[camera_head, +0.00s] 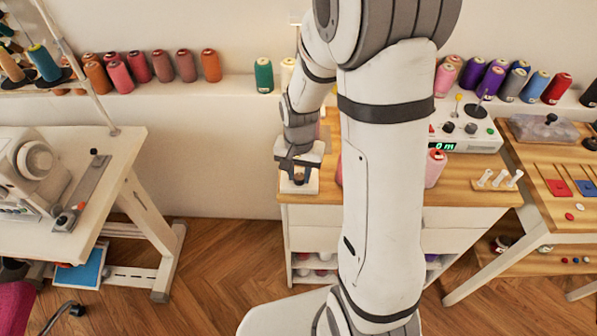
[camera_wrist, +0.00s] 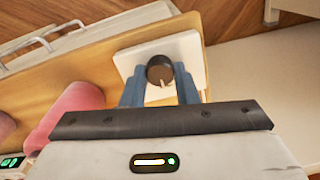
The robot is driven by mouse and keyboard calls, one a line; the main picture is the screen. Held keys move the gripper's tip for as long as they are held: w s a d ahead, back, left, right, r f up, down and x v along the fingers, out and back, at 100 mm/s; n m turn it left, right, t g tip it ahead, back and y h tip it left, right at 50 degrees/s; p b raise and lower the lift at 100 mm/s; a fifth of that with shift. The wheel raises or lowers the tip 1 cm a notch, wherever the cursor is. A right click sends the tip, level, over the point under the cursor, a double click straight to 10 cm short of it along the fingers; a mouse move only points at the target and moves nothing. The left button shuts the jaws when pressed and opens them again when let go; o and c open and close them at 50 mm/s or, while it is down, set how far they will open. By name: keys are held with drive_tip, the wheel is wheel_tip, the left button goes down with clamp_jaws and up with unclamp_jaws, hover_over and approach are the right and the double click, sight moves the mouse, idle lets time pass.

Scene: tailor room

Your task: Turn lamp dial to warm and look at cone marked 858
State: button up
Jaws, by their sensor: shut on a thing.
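The lamp dial (camera_wrist: 159,68) is a dark round knob with a pale pointer mark, on a white square base (camera_wrist: 190,52). In the wrist view the mark points down, toward my gripper's body. My gripper (camera_wrist: 159,84) has its two blue fingers on either side of the knob and is shut on it. In the head view my gripper (camera_head: 299,166) is over the white base (camera_head: 300,186) at the cabinet's left front corner. Cones of thread are in view, including a pink one (camera_head: 435,168) on the cabinet; no number is readable. My arm hides part of the cabinet top.
A row of coloured cones, including a green one (camera_head: 264,76), lines the wall shelf. A control box (camera_head: 470,131) with a green display stands on the cabinet's right. A sewing table (camera_head: 112,150) is at left. Floor (camera_head: 225,265) is clear between the table and the cabinet.

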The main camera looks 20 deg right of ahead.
sight(299, 176)
drive_tip(key=o, duration=1)
wheel_tip(299, 176, up, 8)
drive_tip(key=shift+f, duration=0.25)
drive_tip(key=shift+r, duration=0.15)
drive_tip(key=shift+r, duration=0.1)
drive_tip(key=shift+s+r, duration=0.25)
drive_tip(key=s+r+n+t, duration=0.2)
drive_tip(key=s+r+n, duration=0.3)
drive_tip(key=s, duration=0.8)
wheel_tip(299, 176, up, 4)
drive_tip(key=shift+s+f+n+t, duration=0.15)
drive_tip(key=shift+s+n+t, duration=0.15)
drive_tip(key=shift+s+n, duration=0.1)
